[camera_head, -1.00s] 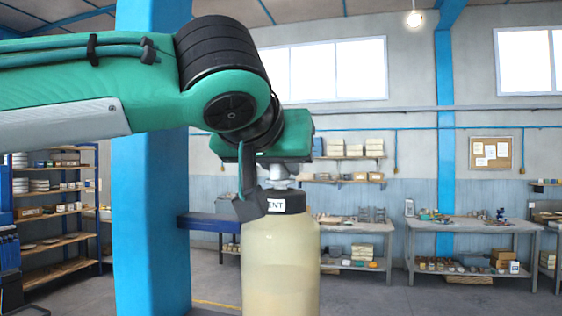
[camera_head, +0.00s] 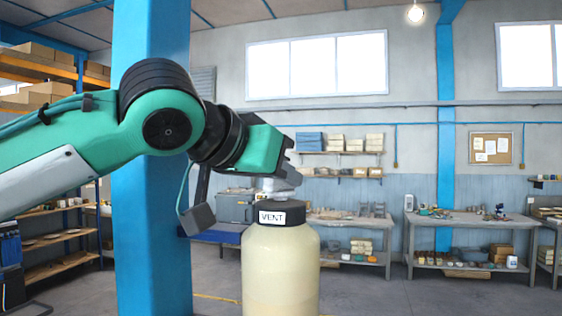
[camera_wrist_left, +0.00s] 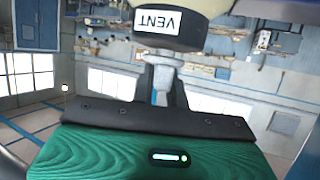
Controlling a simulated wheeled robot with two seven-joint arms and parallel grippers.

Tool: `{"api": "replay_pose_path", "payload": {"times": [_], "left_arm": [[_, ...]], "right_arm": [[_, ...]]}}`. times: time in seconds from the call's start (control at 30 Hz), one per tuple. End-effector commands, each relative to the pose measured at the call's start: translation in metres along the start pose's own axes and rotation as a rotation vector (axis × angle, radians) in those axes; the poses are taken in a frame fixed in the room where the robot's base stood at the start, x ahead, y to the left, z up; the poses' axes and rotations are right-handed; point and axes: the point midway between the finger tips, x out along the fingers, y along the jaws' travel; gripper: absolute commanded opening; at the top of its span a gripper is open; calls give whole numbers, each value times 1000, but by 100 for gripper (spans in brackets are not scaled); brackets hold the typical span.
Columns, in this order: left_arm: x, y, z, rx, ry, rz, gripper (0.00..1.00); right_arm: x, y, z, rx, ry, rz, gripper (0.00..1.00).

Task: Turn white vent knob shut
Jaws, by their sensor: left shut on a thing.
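A cream-coloured bottle-shaped dryer (camera_head: 280,270) stands upright at the centre of the head view. Its black cap (camera_head: 300,213) carries a white VENT label (camera_head: 271,218). A pale knob (camera_head: 270,186) sits on top of the cap. My left gripper (camera_head: 279,181) is shut on the knob, reaching in from the upper left with its green body tilted. In the left wrist view the picture is inverted, with the black cap (camera_wrist_left: 170,30) at the top and the knob (camera_wrist_left: 163,68) between the dark fingers. The fingers partly hide the knob. My right gripper is not in view.
A blue pillar (camera_head: 150,240) stands left of the dryer, behind my left arm. Shelves (camera_head: 60,238) line the far left. Workbenches (camera_head: 470,225) with several small items stand along the back wall, well behind. Floor to the right of the dryer is open.

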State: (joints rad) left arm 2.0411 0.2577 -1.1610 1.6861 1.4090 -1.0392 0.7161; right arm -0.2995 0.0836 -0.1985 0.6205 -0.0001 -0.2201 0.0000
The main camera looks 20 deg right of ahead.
Motion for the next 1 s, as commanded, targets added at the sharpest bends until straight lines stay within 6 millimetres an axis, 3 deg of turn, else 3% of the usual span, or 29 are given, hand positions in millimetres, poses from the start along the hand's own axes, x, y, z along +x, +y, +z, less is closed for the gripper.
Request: {"api": "replay_pose_path", "payload": {"times": [0.13, 0.5, 1.0], "left_arm": [[0, -1, -2, 36, 0, 105, 0], [0, -1, -1, 122, 1, 305, 0], [0, 0, -1, 156, 1, 375, 0]], "right_arm": [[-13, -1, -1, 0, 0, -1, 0], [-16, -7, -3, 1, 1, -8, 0], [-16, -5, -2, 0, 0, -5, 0]]}}
